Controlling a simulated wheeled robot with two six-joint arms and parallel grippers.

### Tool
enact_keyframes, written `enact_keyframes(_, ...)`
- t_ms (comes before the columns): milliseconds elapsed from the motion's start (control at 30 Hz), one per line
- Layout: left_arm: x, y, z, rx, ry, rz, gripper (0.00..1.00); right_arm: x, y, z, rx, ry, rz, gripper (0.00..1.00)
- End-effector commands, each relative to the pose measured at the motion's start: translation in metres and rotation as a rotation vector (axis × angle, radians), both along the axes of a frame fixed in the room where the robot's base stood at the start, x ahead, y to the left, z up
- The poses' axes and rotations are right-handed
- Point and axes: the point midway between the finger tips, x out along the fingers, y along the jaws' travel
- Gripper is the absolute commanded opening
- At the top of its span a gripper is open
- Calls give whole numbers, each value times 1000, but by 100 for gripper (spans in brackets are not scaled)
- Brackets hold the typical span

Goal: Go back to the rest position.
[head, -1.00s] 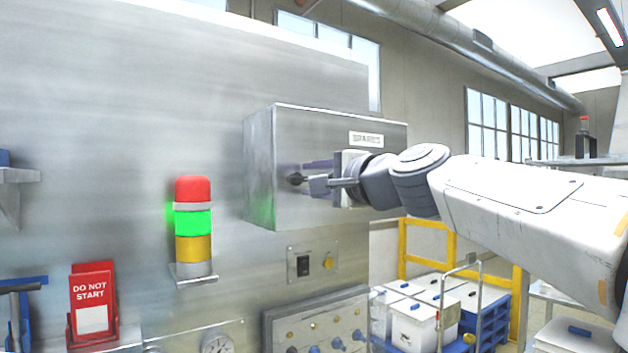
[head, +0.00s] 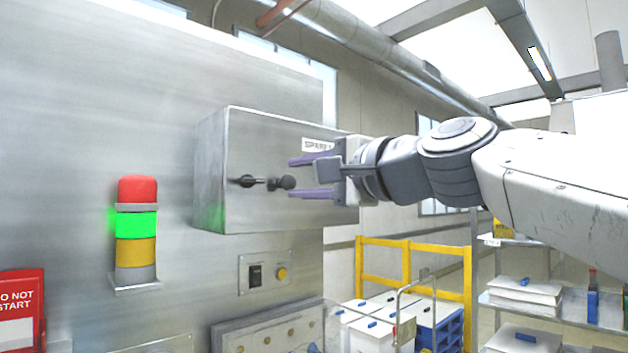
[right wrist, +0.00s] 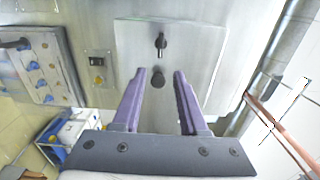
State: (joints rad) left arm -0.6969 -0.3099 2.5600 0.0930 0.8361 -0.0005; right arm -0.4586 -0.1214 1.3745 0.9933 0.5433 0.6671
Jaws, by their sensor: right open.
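My right gripper (head: 312,176) is open and empty in front of a grey metal box (head: 215,170) on the wall panel. The box front carries a dark lever handle (head: 250,181) and a round dark knob (head: 285,182). The gripper's purple fingers stand to the right of the knob in the head view. In the right wrist view the fingers (right wrist: 159,100) are spread apart, with the knob (right wrist: 157,80) and the handle (right wrist: 161,42) beyond their tips. Nothing is between the fingers. My left gripper is not in view.
A stack light (head: 136,225) with its green section lit stands on the panel at left. A red sign (head: 20,300) is at the far left. A switch plate (head: 265,272) sits below the box. A yellow rail (head: 415,248) and shelving (head: 540,300) stand at right.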

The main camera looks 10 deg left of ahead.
Motion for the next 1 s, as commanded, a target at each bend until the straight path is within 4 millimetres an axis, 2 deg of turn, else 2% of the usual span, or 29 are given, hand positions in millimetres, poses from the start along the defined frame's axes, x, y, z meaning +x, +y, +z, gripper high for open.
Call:
enact_keyframes(267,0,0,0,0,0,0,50,2,0,-2,-5,0,-3,42)
enact_keyframes(367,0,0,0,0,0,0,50,12,-5,-21,-52,7,-27,42)
enact_keyframes(467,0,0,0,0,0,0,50,34,-17,-65,-163,23,-78,42)
enact_keyframes(567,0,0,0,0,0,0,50,58,-40,-131,-330,48,-133,42)
enact_keyframes(600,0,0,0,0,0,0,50,66,-52,-159,-405,60,-151,42)
enact_keyframes(667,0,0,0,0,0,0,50,74,-71,-201,-517,78,-169,42)
enact_keyframes(700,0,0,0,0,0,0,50,77,-84,-228,-592,91,-176,42)
enact_keyframes(867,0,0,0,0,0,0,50,70,-143,-337,-891,155,-156,42)
enact_keyframes(900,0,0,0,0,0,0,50,64,-159,-363,-964,171,-139,42)
enact_keyframes(1000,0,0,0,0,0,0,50,41,-195,-421,-1131,212,-73,42)
